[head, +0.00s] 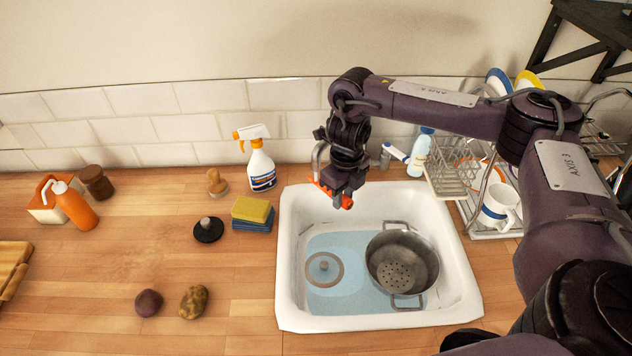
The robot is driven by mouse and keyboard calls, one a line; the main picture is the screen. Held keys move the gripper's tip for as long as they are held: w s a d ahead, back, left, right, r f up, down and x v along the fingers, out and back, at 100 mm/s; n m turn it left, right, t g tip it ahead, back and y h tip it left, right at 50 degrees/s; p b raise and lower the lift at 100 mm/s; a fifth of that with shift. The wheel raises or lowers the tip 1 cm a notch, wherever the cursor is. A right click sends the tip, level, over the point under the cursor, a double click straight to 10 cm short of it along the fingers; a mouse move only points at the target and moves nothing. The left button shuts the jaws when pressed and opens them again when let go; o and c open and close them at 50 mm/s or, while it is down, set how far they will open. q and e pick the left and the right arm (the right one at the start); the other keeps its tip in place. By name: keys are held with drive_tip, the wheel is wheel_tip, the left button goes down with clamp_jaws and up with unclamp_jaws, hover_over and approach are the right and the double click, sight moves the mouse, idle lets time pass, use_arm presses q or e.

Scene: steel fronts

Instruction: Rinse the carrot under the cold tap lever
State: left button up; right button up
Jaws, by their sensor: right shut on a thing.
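My right gripper (340,193) hangs over the back left part of the white sink (464,290), shut on the orange carrot (346,202), which shows on both sides of the fingers. The fingers hide the carrot's middle. A curved metal spout (318,154) shows just left of the gripper; the rest of the tap is hidden behind my arm. A white and blue lever-like part (397,153) shows right of the gripper, behind the sink. I cannot tell whether water runs. My left gripper is out of view.
A metal colander pot (403,262) stands in the right of the sink, beside the drain (324,269). A dish rack (452,178) with a mug (497,207) stands right. Sponges (251,211) and a spray bottle (261,165) stand left. The left counter has free room.

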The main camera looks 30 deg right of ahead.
drive_tip(key=s+d+p, duration=0.2)
drive_tip(key=s, duration=0.5)
drive_tip(key=shift+s, duration=0.15)
idle(0.4)
